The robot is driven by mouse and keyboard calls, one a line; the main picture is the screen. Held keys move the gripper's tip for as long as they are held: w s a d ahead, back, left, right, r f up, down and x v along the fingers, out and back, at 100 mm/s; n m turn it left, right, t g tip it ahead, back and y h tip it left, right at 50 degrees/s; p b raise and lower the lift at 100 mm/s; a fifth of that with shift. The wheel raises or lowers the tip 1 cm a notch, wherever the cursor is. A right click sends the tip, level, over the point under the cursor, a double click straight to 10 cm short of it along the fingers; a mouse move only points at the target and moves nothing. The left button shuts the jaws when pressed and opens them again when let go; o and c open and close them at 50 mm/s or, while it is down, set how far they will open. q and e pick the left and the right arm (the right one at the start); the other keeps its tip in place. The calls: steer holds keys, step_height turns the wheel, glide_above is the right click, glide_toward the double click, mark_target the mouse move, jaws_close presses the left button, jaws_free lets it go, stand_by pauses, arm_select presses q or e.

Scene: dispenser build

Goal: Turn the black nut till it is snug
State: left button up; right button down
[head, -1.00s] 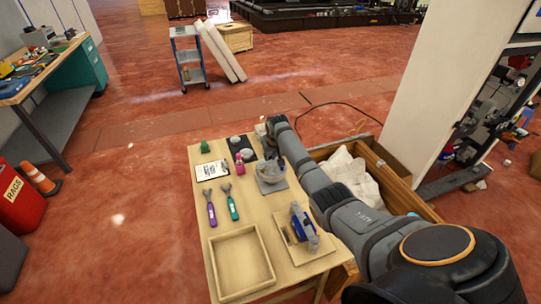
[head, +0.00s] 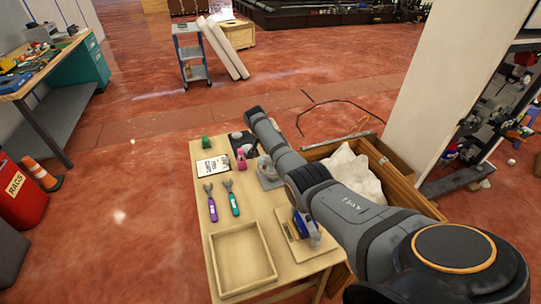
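The black nut cannot be made out in the head view. A light grey rounded part (head: 265,166) on a small grey base (head: 271,183) stands beside my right arm, partly covered by it. Two open-ended wrenches lie side by side on the table, one purple (head: 212,206) and one teal (head: 232,202). My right arm reaches in from the right across the table, its far end at the back edge. My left gripper is out of the picture.
The wooden table (head: 222,226) also bears an empty shallow tray (head: 270,272), a blue device (head: 307,229) on a board, a clipboard (head: 212,167), a pink item (head: 241,158) and a green item (head: 206,143). A crate (head: 400,189) with white bags stands right.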

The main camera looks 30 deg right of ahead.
steer(key=shift+w+m+g+b, duration=0.15)
steer(key=shift+m+g+b, duration=0.25)
steer(key=shift+m+b, duration=0.95)
steer(key=c, duration=1.3)
jaws_free()
steer(key=shift+a+r, duration=0.1)
steer(key=shift+r, duration=0.1)
steer(key=v, duration=1.1)
steer(key=shift+a+r, duration=0.2)
steer(key=shift+r, duration=0.05)
